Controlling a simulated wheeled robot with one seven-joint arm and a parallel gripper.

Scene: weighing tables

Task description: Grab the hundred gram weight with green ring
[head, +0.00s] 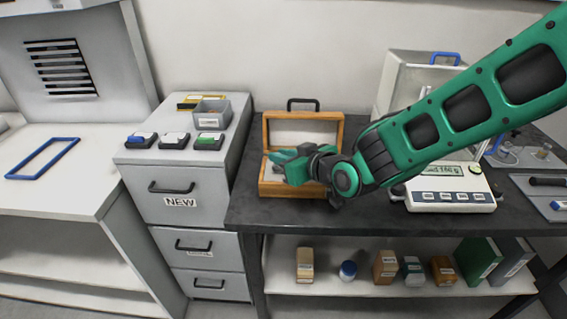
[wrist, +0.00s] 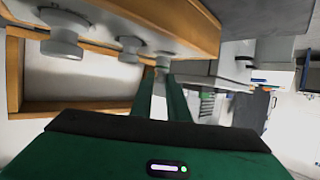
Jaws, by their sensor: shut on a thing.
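An open wooden weight box (head: 333,122) stands on the dark table in the head view. Its wooden edge (wrist: 180,14) also shows in the wrist view. My gripper (head: 281,162) reaches into the box from the right; my arm covers part of it. In the wrist view, my green fingers (wrist: 163,80) are shut on a grey knobbed weight (wrist: 163,62), at the right end of a row. Two more grey weights, a larger one (wrist: 62,38) and a middle one (wrist: 130,45), sit left of it. I cannot make out a green ring on the held weight.
A balance (head: 450,200) with a lit display stands right of the box. A grey drawer cabinet (head: 180,182) stands to the left, with small trays on top. Bottles and boxes fill the lower shelf (head: 325,285). The table front (head: 300,213) is bare.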

